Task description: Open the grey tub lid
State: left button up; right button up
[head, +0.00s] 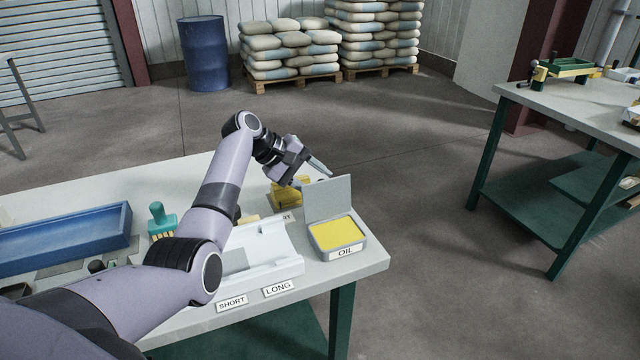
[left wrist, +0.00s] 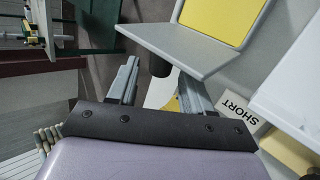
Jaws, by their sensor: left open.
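The grey tub (head: 352,252) with the sign OIL stands at the table's near right corner, yellow inside. Its grey lid (head: 328,198) stands up, hinged at the tub's back edge, so the tub is open. My left gripper (head: 318,170) is above and behind the lid's top edge in the head view. In the left wrist view its two fingers (left wrist: 160,80) are apart with nothing held; I cannot tell whether one touches the lid. My right gripper is not in view.
A white tray (head: 285,262) with SHORT (head: 232,302) and LONG (head: 278,287) signs lies left of the tub. A yellow object (head: 284,196) is behind it. A teal-handled brush (head: 160,220) and blue box (head: 70,240) are further left.

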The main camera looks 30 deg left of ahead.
pick_arm(q)
jog(key=v, duration=0.4)
jog(key=shift+s+a+r, duration=0.15)
jog(key=shift+a+r, duration=0.05)
jog(key=shift+r, duration=0.05)
dwell(0.3)
